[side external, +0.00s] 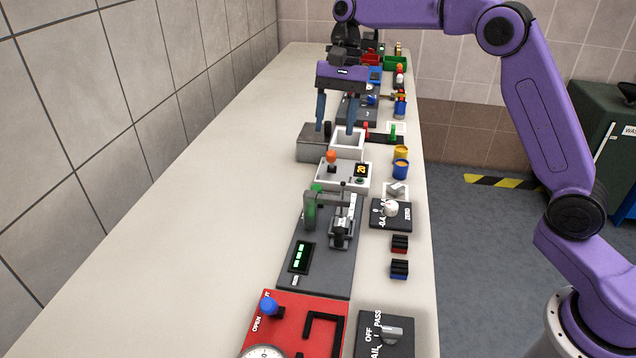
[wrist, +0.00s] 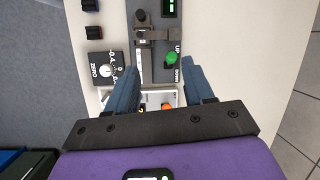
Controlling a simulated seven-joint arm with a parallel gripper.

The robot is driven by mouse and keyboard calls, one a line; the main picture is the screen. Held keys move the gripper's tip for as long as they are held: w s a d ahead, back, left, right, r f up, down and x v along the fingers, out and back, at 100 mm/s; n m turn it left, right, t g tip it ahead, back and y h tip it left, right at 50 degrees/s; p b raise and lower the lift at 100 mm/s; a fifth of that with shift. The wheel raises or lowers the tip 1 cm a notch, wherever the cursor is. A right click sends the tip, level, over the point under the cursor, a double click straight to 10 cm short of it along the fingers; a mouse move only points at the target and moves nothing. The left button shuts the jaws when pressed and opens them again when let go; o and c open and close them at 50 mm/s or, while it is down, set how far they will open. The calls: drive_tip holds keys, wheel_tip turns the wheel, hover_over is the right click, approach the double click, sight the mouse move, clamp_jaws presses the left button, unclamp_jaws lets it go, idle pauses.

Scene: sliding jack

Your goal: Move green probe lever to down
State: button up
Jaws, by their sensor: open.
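The green probe lever (wrist: 172,57) has a round green knob and sits beside the UP and DOWN labels on the grey jack panel (side external: 318,262). In the wrist view the knob appears nearer the UP label. In the side view the green knob (side external: 317,187) shows at the panel's far end, close to the jack's post. My gripper (side external: 336,130) is open and empty, fingers pointing down, above the area around the white box beyond the panel. In the wrist view my gripper (wrist: 160,68) has its fingertips on either side, with the knob showing between and slightly ahead of them.
A white panel with an orange knob (side external: 331,156) stands just beyond the jack panel. The jack's metal post and arm (side external: 325,197) rise close to the lever. A black dial box (side external: 391,214) sits to the right. The table left of the panels is clear.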

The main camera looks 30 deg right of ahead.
drive_tip(key=w+d+m+y, duration=0.1)
drive_tip(key=w+d+m, duration=0.25)
drive_tip(key=w, duration=0.25)
drive_tip(key=x, duration=1.7)
drive_tip(key=shift+s+d+f, duration=0.1)
drive_tip(key=shift+d+f, duration=0.1)
drive_tip(key=shift+f, duration=0.25)
clamp_jaws()
